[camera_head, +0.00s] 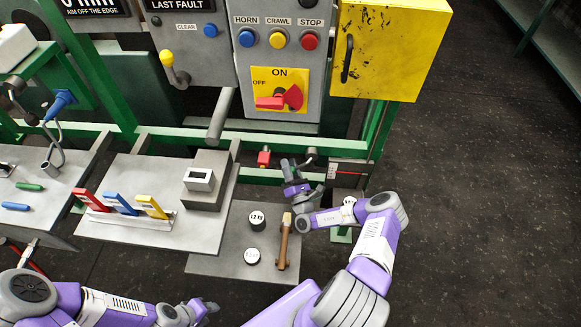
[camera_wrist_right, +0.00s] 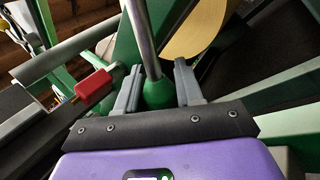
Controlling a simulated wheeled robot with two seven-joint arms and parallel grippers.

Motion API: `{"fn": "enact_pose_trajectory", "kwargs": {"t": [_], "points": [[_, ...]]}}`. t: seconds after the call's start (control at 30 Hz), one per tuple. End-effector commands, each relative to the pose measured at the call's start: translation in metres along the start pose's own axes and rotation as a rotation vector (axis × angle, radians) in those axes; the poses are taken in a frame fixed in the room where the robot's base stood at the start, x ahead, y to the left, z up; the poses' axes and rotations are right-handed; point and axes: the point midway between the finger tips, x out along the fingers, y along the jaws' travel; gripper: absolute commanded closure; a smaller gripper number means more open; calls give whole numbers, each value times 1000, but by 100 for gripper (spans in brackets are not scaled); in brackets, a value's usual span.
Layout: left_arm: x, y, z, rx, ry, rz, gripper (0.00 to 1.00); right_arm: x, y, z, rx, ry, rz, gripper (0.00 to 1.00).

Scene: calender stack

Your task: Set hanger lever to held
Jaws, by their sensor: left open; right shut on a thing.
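My right gripper (camera_head: 297,178) is at the green frame below the control panel. In the right wrist view its two fingers (camera_wrist_right: 158,84) stand on either side of a metal rod with a green bulb-shaped end (camera_wrist_right: 159,92), and it is shut on it. This rod looks like the hanger lever; in the head view the gripper largely hides it, and its setting cannot be read. A small white and red label (camera_head: 347,173) is right of the gripper, too small to read. My left gripper (camera_head: 198,311) is open and empty at the bottom edge, partly seen.
A red block (camera_head: 263,158), also in the wrist view (camera_wrist_right: 93,87), is on the frame just left of the right gripper. The panel (camera_head: 278,75) stands above. A plate (camera_head: 215,240) holds weights and a wooden-handled tool (camera_head: 284,240). Floor at right is clear.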

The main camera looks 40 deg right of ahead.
Motion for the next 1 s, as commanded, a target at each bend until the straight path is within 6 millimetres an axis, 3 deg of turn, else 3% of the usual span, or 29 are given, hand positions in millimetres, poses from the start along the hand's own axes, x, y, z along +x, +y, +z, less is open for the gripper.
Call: {"fn": "enact_pose_trajectory", "kwargs": {"t": [0.3,0.33,0.47,0.77,1.0], "points": [[0,0,0,0,0,0,57,1,1,2,4,-8,2,100],[0,0,0,0,0,0,57,1,1,2,4,-8,2,61],[0,0,0,0,0,0,57,1,1,2,3,-7,2,41],[-1,0,0,0,0,0,57,-1,1,1,2,-3,1,41],[-9,3,0,0,0,0,57,-32,1,2,2,-2,-3,41]]}}
